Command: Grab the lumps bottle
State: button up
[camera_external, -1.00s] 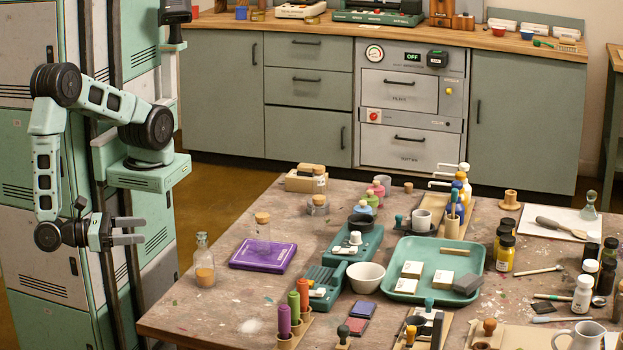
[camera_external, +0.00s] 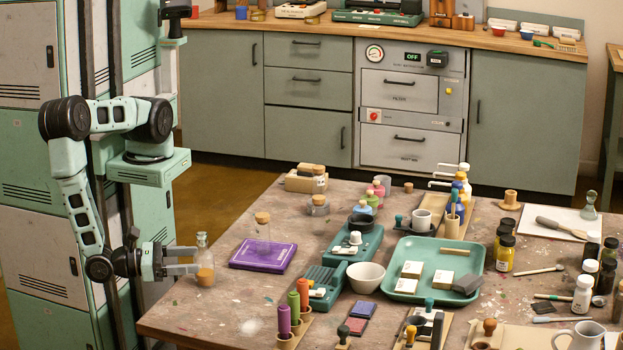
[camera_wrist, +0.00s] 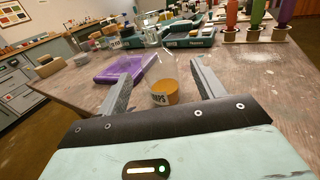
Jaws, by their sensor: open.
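The lumps bottle (camera_external: 205,275) is a clear glass bottle with orange-brown contents, standing upright near the left edge of the table. In the wrist view its orange lower part (camera_wrist: 166,86) shows, with a partly readable label ending in "MPS". My gripper (camera_external: 192,260) is open and level, reaching in from the left at the bottle. In the wrist view my gripper's fingers (camera_wrist: 160,78) lie on either side of the bottle, with gaps at both sides.
A green scale-like device (camera_external: 325,280) and a rack of colored sticks (camera_external: 290,330) are farther right. The table (camera_external: 175,318) is bare in front of the bottle.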

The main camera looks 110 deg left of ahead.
aim_at(211, 255)
jog(key=shift+p+x, duration=0.6)
jog(key=shift+x, duration=2.4)
jog(key=shift+r, duration=0.1)
jog(key=c, duration=1.1)
